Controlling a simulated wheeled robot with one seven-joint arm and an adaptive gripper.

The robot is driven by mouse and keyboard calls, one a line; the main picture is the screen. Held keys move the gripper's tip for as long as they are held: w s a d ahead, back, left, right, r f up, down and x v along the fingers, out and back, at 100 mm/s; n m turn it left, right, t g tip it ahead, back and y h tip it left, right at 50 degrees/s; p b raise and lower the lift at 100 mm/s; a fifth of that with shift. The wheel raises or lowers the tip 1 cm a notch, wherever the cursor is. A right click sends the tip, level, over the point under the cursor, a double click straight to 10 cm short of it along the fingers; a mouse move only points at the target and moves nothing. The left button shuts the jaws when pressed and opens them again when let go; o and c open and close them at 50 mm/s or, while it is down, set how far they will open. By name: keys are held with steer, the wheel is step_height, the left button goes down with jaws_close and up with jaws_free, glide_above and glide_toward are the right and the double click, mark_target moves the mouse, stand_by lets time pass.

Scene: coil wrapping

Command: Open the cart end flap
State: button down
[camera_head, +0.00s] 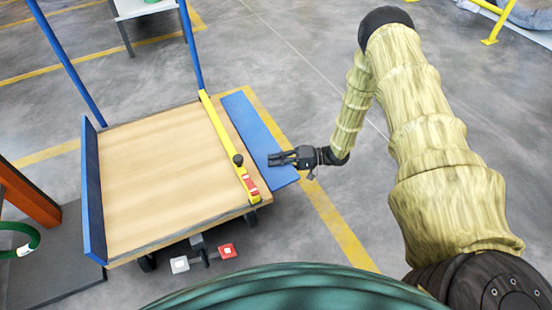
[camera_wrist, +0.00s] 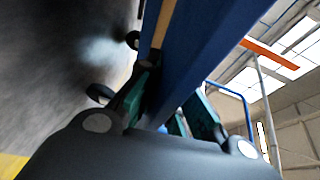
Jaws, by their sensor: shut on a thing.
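The cart (camera_head: 160,170) has a wooden deck with a blue end flap (camera_head: 249,130) on its right side. In the head view this flap is tilted outward, its broad blue face showing beside the deck; its exact angle is hard to tell. My gripper (camera_head: 275,159) reaches in from the right and is shut on the flap near its outer edge. In the wrist view the blue flap (camera_wrist: 205,55) runs between the dark green-padded fingers (camera_wrist: 158,110).
A yellow bar (camera_head: 226,140) with a black knob (camera_head: 238,159) lies along the deck's right edge. A blue panel (camera_head: 92,185) stands upright on the left side. Red and white pedals (camera_head: 227,250) show below the cart. Floor to the right is clear.

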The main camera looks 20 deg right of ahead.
steer(key=shift+a+r+h+p, duration=0.1)
steer(key=shift+r+h+p, duration=0.3)
steer(key=shift+p, duration=0.65)
steer(key=c, duration=1.6)
jaws_free()
steer(key=shift+f, duration=0.1)
steer(key=shift+o, duration=0.2)
steer(key=v, duration=1.2)
